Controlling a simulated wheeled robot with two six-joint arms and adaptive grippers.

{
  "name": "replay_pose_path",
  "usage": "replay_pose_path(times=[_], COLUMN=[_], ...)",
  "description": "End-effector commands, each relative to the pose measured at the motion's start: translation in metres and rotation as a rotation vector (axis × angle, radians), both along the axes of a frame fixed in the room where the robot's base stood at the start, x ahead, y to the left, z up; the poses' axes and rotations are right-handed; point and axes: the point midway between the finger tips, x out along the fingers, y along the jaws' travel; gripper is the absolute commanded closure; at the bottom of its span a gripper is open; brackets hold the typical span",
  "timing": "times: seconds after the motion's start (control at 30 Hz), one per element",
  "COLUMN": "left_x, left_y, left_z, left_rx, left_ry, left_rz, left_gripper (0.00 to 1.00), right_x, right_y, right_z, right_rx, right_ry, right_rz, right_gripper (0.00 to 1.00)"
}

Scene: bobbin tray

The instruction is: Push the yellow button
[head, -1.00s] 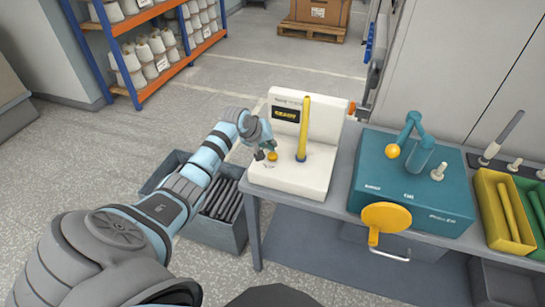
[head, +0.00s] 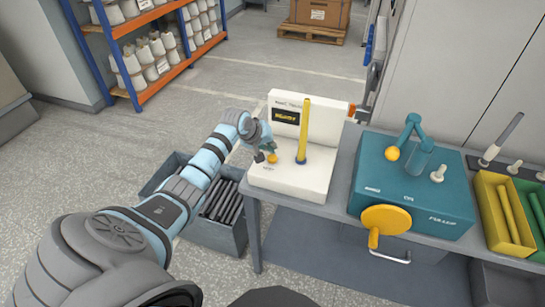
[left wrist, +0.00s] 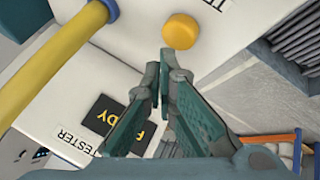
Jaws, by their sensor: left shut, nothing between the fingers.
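The round yellow button (head: 267,161) sits on the white tester's base (head: 300,184), left of the upright yellow rod (head: 304,130). It shows whole and uncovered in the left wrist view (left wrist: 181,31). My left gripper (head: 265,156) is over the left part of the tester, right by the button. In the left wrist view its fingers (left wrist: 165,60) are shut and empty, with the tips just short of the button in the picture. I cannot tell whether they touch it. My right gripper is in neither view.
A teal machine (head: 375,170) with a yellow crank disc (head: 385,219) stands to the right on the grey bench. Yellow (head: 493,230) and green bins are at the far right. A grey crate (head: 215,232) of dark strips stands on the floor below my left arm.

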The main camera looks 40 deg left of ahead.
Motion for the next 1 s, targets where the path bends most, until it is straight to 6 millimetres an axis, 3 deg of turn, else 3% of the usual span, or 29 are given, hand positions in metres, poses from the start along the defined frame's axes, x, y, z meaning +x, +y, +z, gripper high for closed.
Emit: replay_pose_path(times=[1.0], left_x=[-0.0002], left_y=[-0.0001], left_z=[-0.0098], left_rx=[0.0], left_ry=[0.0], left_rz=[0.0], left_gripper=[1.0], right_x=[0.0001], right_y=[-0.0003], right_z=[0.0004], right_rx=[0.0], right_ry=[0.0], right_rz=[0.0], right_gripper=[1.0])
